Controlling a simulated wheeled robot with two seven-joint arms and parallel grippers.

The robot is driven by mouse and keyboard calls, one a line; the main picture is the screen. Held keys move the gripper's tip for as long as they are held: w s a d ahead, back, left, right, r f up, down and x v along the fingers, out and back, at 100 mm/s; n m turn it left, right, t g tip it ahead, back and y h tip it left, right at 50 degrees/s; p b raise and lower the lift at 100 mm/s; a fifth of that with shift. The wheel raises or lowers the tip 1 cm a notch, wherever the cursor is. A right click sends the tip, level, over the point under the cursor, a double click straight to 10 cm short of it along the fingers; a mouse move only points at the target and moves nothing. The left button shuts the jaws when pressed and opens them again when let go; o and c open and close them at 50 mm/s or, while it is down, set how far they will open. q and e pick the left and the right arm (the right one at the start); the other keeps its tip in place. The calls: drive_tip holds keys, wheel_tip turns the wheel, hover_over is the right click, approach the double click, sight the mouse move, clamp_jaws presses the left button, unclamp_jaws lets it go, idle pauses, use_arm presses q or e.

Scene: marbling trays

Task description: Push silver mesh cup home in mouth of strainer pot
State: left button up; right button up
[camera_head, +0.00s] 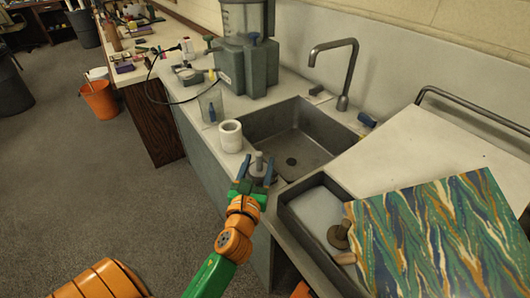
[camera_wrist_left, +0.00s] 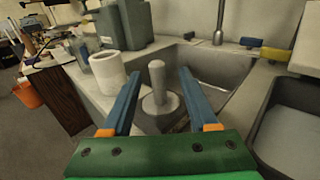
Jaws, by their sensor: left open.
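A grey, silvery piece with an upright rounded post (camera_head: 259,160) stands on the counter by the sink's near left corner. I take it for the silver mesh cup; its mesh cannot be made out. In the left wrist view its post (camera_wrist_left: 157,80) rises from a wider round part (camera_wrist_left: 160,108). Whether that round part is the cup or the strainer pot's rim, I cannot tell, nor how deep the cup sits. My left gripper (camera_head: 257,169) is open, its blue fingers on either side of the post, apart from it in the wrist view. My right gripper is not in view.
A white cylinder (camera_head: 230,137) and a clear beaker (camera_head: 211,106) stand just beyond on the counter. The sink (camera_head: 290,143) lies to the right, with its tap (camera_head: 345,75). A grey tray (camera_head: 292,210) and a marbled sheet (camera_head: 440,235) are at the near right.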

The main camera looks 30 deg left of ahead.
sight(260, 153)
use_arm(q)
drive_tip(key=shift+w+a+r+p, duration=0.2)
drive_tip(key=shift+w+a+r, duration=0.15)
drive_tip(key=shift+w, duration=0.2)
drive_tip(key=shift+w+a+r+p, duration=0.25)
drive_tip(key=shift+w+r, duration=0.1)
drive_tip(key=shift+w, duration=0.2)
drive_tip(key=shift+x, duration=1.15)
drive_tip(key=shift+w+a+f, duration=0.15)
drive_tip(key=shift+w+f, duration=0.25)
drive_tip(key=shift+s+r, duration=0.15)
drive_tip(key=shift+s, duration=0.1)
drive_tip(key=c, duration=0.9)
clamp_jaws()
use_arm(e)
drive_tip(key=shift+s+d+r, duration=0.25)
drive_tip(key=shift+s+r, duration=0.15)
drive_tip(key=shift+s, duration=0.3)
